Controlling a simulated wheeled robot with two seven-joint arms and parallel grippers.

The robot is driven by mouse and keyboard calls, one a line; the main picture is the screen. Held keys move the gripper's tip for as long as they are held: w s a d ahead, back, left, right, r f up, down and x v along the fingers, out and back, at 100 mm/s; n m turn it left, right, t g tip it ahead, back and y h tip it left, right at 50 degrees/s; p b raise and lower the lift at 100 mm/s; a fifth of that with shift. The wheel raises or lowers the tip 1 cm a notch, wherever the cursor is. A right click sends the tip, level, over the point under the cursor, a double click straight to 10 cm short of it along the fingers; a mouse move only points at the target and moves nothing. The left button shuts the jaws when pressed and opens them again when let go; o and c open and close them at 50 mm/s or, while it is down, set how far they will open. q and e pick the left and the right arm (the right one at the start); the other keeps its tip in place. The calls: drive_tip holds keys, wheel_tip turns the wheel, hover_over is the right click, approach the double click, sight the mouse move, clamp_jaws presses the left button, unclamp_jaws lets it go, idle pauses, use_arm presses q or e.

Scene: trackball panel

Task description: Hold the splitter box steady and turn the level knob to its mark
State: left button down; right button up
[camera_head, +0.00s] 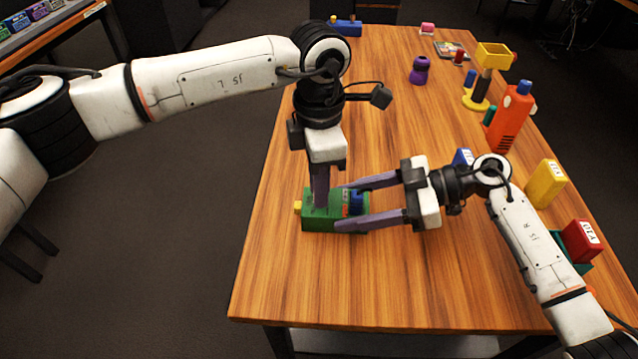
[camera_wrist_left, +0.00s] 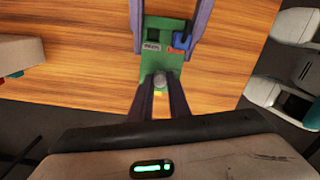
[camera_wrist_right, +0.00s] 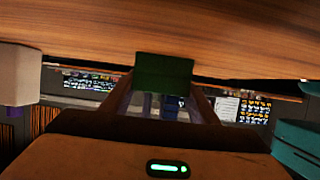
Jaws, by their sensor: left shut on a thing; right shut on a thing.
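The green splitter box (camera_head: 318,224) sits on the wooden table between the two arms. My right gripper (camera_head: 342,206) has its purple fingers along two opposite sides of the box and is shut on it; the box's dark green side shows between them in the right wrist view (camera_wrist_right: 164,72). My left gripper (camera_wrist_left: 160,88) reaches down from above. Its fingers are closed around a grey round knob (camera_wrist_left: 160,79) on the box. Green, yellow and orange colour shows just beside the knob. The knob's mark and pointer cannot be made out. A blue part (camera_wrist_left: 181,40) and a small label (camera_wrist_left: 152,47) show on the box.
At the table's right stand an orange bottle (camera_head: 510,120), a yellow block (camera_head: 545,184) and a red box (camera_head: 581,241). A purple object (camera_head: 419,70) and a yellow stand (camera_head: 478,100) are farther back. The table's front and left of centre are clear.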

idle(0.3)
use_arm(q)
drive_tip(key=c, duration=1.7)
unclamp_jaws()
drive_tip(key=shift+o, duration=0.2)
drive_tip(key=shift+r, duration=0.3)
wheel_tip(320, 180, up, 11)
drive_tip(key=shift+r, duration=0.2)
wheel_tip(320, 180, up, 11)
